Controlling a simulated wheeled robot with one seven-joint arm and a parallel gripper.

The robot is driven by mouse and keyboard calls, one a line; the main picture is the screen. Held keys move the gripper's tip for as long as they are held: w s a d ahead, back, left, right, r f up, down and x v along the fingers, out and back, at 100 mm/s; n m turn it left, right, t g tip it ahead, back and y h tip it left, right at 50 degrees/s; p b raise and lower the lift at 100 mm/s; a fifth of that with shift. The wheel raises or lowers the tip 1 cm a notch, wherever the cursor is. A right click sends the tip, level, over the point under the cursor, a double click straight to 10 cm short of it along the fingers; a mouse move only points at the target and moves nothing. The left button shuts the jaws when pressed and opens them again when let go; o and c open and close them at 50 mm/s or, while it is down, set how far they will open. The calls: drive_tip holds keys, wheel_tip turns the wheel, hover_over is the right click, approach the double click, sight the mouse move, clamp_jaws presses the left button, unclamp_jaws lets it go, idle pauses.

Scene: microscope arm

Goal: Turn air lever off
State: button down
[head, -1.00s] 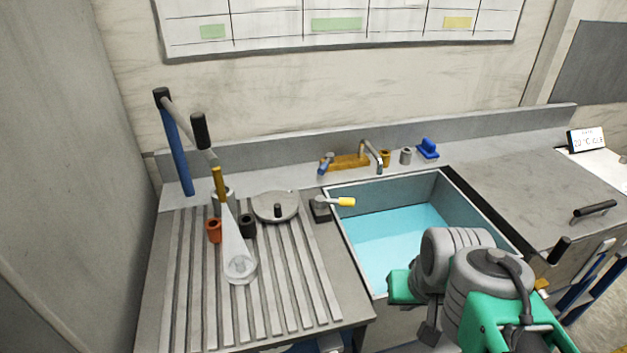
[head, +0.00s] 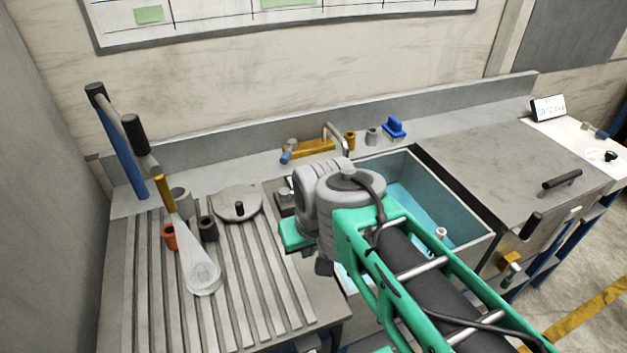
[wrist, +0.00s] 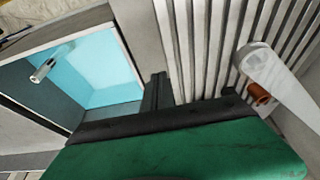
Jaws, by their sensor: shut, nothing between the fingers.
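Which fitting is the air lever is not labelled. A brass fitting (head: 510,260) with a dark handle is on the bench front at the right. My gripper (wrist: 157,88) shows in the wrist view with its dark fingers together and empty, between the sink and the ribbed drainboard. No lever is clearly seen in the wrist view.
The sink (head: 462,236) holds blue water and a white cylinder (head: 440,232). On the drainboard (head: 250,290) are an orange cup (head: 169,237), a black cup (head: 208,229), a clear cone (head: 202,270) and a round lid (head: 236,203). A blue-posted arm (head: 122,150) rises behind.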

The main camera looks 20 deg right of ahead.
drive_tip(key=w+d+r+m+b, duration=0.1)
drive_tip(key=w+d, duration=0.3)
drive_tip(key=w, duration=0.4)
drive_tip(key=w+d+r+m+b, duration=0.1)
drive_tip(key=w+d, duration=0.3)
drive_tip(key=w, duration=0.5)
drive_tip(key=w+d+r+m+h+b, duration=0.1)
drive_tip(key=w+d, duration=0.3)
drive_tip(key=w, duration=0.4)
drive_tip(key=shift+w+r+m+b, duration=0.25)
drive_tip(key=shift+r+m+b, duration=0.15)
drive_tip(key=shift+m+b, duration=0.1)
drive_tip(key=shift+f, duration=0.1)
wheel_tip(320, 180, down, 10)
drive_tip(key=p, duration=0.2)
drive_tip(key=shift+s+a, duration=0.15)
drive_tip(key=shift+s, duration=0.1)
drive_tip(key=shift+s, duration=0.15)
